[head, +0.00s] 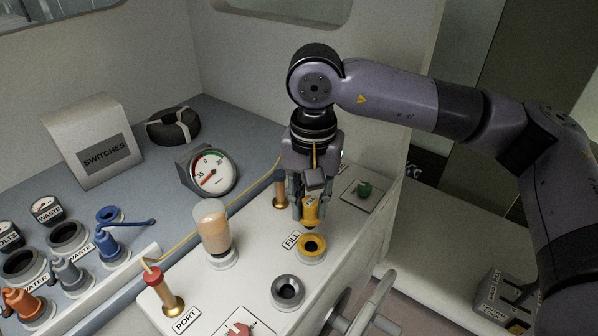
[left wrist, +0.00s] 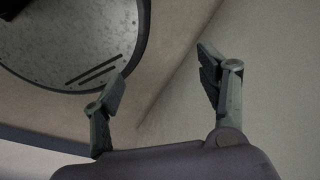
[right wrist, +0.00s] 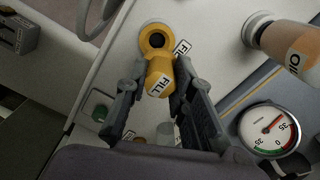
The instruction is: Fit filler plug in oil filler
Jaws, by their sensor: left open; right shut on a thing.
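My right gripper (head: 308,208) is shut on the yellow filler plug (head: 311,212), which carries a FILL label. The plug is just above and behind the oil filler (head: 312,246), a yellow-rimmed hole beside a FILL label on the white console. In the right wrist view the plug (right wrist: 160,78) sits between the fingers, and the open filler hole (right wrist: 156,39) shows past its end. The plug appears apart from the filler rim, but the exact gap is hard to tell. My left gripper (left wrist: 162,78) is open and empty, seen only in the left wrist view.
An oil bottle (head: 213,228) stands left of the filler. A grey-rimmed opening (head: 287,290) lies in front. A green knob (head: 365,190) and a gauge (head: 210,172) are nearby.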

